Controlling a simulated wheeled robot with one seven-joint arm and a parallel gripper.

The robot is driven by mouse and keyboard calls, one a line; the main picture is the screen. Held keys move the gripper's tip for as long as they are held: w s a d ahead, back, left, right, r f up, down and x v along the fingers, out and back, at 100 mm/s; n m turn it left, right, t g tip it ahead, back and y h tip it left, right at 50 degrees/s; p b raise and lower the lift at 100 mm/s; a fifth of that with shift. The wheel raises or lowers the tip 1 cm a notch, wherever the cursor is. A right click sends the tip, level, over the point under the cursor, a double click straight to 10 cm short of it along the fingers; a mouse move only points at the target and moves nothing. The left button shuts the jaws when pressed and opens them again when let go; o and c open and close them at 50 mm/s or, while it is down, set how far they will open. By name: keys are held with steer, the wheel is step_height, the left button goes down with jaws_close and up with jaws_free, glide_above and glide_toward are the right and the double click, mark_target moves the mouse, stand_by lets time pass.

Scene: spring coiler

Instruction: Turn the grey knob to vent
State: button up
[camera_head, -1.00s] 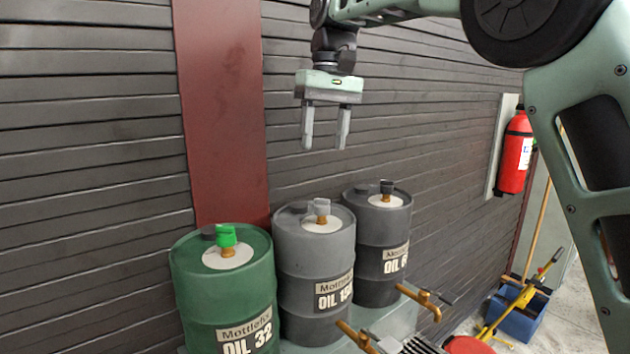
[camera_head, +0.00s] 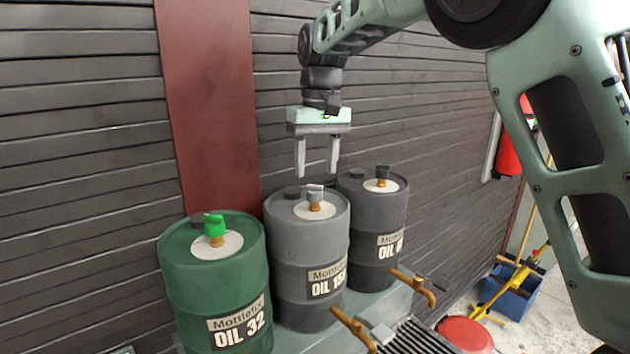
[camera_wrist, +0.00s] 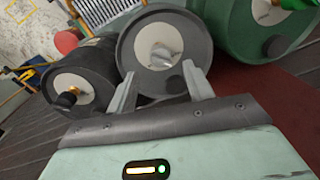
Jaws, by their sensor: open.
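The grey knob (camera_head: 315,192) sits on a brass stem at the centre of a white disc on top of the middle grey drum (camera_head: 308,250). In the wrist view the grey knob (camera_wrist: 163,56) lies beyond and between my fingertips. My gripper (camera_head: 316,172) is open and empty, pointing down above the middle drum, a little above the knob and apart from it. Its fingers also show in the wrist view (camera_wrist: 158,80). Any vent marking on the disc is too small to read.
A green drum (camera_head: 210,290) with a green knob (camera_head: 214,225) stands to the left. A dark drum (camera_head: 372,235) with a black knob (camera_head: 382,172) stands to the right. Brass taps (camera_head: 415,287) stick out in front. The slatted wall (camera_head: 80,130) is close behind.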

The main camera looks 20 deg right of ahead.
mark_target(315, 192)
steer(key=shift+a+f+p, duration=0.15)
steer(key=shift+f+p, duration=0.25)
steer(key=shift+f, duration=2)
steer(key=c, duration=1)
